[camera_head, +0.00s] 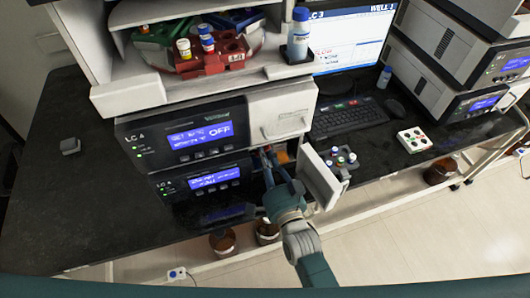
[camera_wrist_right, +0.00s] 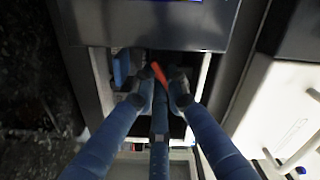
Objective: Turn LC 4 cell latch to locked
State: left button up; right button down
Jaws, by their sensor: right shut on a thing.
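The LC 4 stack stands at the left, with an upper module (camera_head: 190,135) and a lower module (camera_head: 203,181). The lower module's white door (camera_head: 321,180) stands open to the right of its bay. My right gripper (camera_head: 266,160) reaches into that bay from the front. In the wrist view its blue fingers (camera_wrist_right: 152,100) are closed together at the bay mouth, around the lower end of a small red lever, the cell latch (camera_wrist_right: 159,73). The lever tilts, its top leaning left. The fingers hide its base. My left gripper is not in view.
A small holder with several vials (camera_head: 341,160) stands right of the open door. A keyboard (camera_head: 347,117) and a white tray with coloured caps (camera_head: 415,139) lie further right. Brown bottles (camera_head: 222,241) stand below the bench edge. The dark bench at left is mostly clear.

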jog(key=n+p, duration=0.2)
jog(key=n, duration=0.9)
jog(key=shift+d, duration=0.1)
jog(key=shift+n+p, duration=0.3)
jog(key=shift+n, duration=0.1)
jog(key=c, duration=1.7)
grip_release()
jog(key=shift+r, duration=0.1)
jog(key=shift+c, duration=0.2)
jog(key=v, duration=1.2)
